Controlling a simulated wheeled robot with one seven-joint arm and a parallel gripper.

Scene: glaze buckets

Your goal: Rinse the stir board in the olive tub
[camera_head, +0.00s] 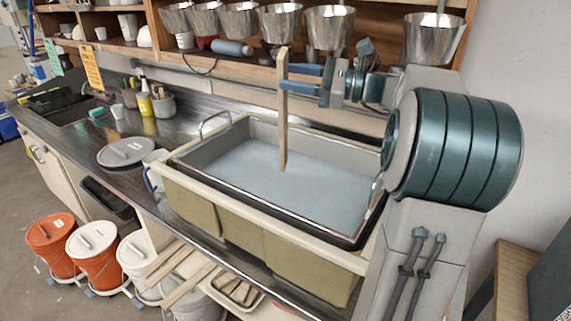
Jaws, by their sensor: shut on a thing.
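My gripper (303,78), with blue fingers, is shut on the upper part of the stir board (283,120). The stir board is a long, narrow wooden slat held upright. Its lower end meets the grey-blue liquid in the olive tub (237,240), near the middle of the surface; how deep it goes is hidden. The tub has olive outer walls, a pale rim and a dark inner edge with metal handles. It sits at the counter. My arm covers part of its right end.
Metal buckets (330,27) line the shelf behind. On the counter left of the tub are a grey lid (126,151), a yellow bottle (145,104), cups and a dark sink (62,106). Orange (52,243) and white buckets (95,250) stand on the floor at left; wooden slats (187,285) lie at the front.

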